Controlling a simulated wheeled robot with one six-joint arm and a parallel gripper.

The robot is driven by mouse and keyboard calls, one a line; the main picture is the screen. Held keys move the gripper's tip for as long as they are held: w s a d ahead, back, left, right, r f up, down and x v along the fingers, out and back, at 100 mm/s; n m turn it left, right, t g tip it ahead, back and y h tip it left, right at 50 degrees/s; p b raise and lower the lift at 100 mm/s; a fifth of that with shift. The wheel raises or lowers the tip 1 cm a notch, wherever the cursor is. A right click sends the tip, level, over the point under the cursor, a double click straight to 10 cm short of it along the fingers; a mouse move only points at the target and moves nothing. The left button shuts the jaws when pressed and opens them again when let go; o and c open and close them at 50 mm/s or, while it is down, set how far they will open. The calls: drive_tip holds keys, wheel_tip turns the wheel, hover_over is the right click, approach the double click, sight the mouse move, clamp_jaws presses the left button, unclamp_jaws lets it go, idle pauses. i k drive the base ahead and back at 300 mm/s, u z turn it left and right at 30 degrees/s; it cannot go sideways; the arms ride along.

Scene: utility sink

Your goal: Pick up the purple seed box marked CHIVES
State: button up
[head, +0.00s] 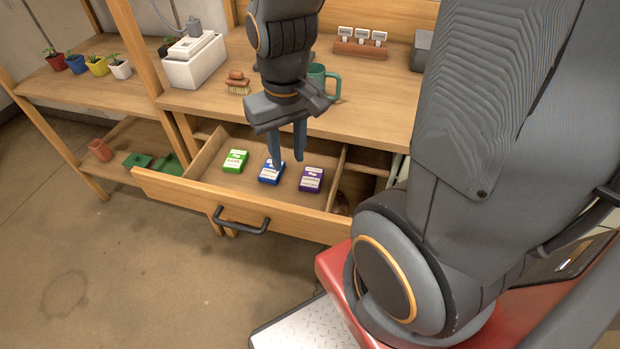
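The purple seed box (311,179) lies in the open drawer (228,198), to the right of a blue box (271,172) and a green box (235,161). Each has a white label, too small to read here. My gripper (288,158) points down over the drawer, its two fingers apart with nothing visible between them. Its fingertips appear above and behind the blue box, to the left of the purple box. The left finger overlaps the top of the blue box in the picture; I cannot tell whether they touch.
A drawer divider (335,178) stands right of the purple box. On the bench above are a green mug (326,81), a brush (238,86) and a white container (194,62). Potted plants (97,65) stand on the left shelf. The drawer's front has a black handle (241,225).

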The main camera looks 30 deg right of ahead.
sight(311, 181)
drive_tip(key=z, duration=2.35)
drive_tip(key=k, duration=0.55)
drive_tip(key=u, duration=0.4)
